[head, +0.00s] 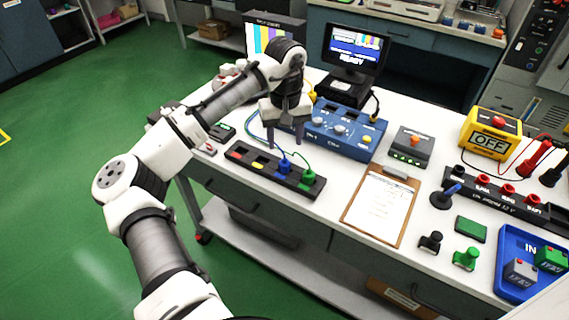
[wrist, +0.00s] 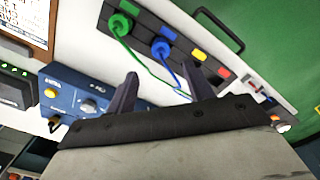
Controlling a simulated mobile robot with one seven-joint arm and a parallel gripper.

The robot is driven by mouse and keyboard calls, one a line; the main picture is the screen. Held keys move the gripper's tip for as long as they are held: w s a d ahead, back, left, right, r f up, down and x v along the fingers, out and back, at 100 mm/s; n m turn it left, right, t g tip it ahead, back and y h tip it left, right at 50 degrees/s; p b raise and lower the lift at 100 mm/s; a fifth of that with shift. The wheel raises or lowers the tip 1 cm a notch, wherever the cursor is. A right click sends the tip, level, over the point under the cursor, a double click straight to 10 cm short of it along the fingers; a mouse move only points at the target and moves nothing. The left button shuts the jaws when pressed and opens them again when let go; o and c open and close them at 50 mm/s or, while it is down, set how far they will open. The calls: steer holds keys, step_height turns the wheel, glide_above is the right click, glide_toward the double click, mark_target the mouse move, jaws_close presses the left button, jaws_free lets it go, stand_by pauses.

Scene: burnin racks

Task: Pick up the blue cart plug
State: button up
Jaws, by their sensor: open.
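The blue cart plug (head: 284,167) stands in a black socket strip (head: 244,168) on the white bench, between a yellow socket and a green plug (head: 308,178). In the wrist view the blue plug (wrist: 161,48) shows near the top middle, with a blue cable running from it toward my gripper. My gripper (head: 285,140) is open and empty. It hangs above the bench, apart from the plug and a little behind it in the head view. In the wrist view its fingers (wrist: 165,70) spread below the plug.
A blue control box (head: 340,128) with knobs stands behind the strip. The green plug's cable loops close beside the blue one. A clipboard (head: 380,207) lies to the right. Farther right are loose black and green plugs (head: 466,258) and a blue tray (head: 510,284).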

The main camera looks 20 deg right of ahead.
mark_target(285, 159)
steer(key=shift+s+a+f+p, duration=0.15)
steer(key=shift+f+p, duration=0.35)
steer(key=shift+f, duration=1.25)
steer(key=shift+s+f+p, duration=0.1)
steer(key=shift+f+p, duration=0.4)
steer(key=shift+f, duration=1.2)
steer(key=c, duration=1.1)
steer(key=shift+o, duration=0.2)
steer(key=shift+r, duration=0.1)
